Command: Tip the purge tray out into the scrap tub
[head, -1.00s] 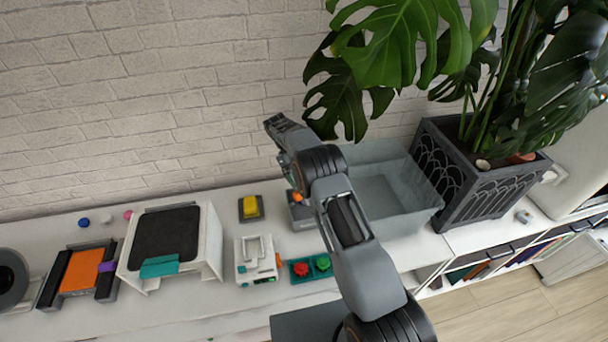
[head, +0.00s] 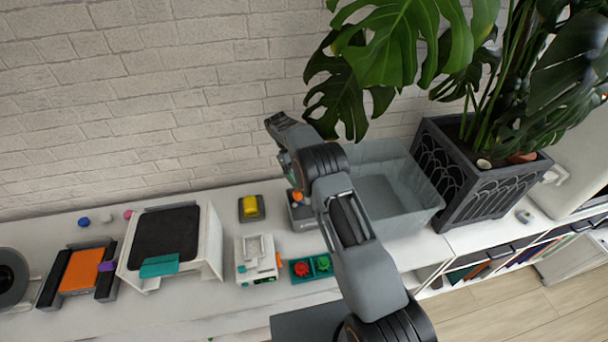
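A small teal tray (head: 312,278) holds a red lump and a green lump side by side; I take it for the purge tray. It lies flat near the front edge of the white worktop. A translucent grey tub (head: 425,204), apparently the scrap tub, stands open at the back right, its left side partly hidden by my arm. Its visible floor looks bare. My gripper (head: 283,130) is at the arm's far end, above the worktop, beyond the tray and left of the tub. Its fingers are not clear, and it is away from the tray.
A white device (head: 256,260) stands just left of the tray. Behind are a yellow-topped block (head: 250,208) and a small dark grey block (head: 299,216), partly under my arm. A white stand (head: 205,250) is farther left. A planter (head: 485,195) stands close right of the tub; leaves overhang.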

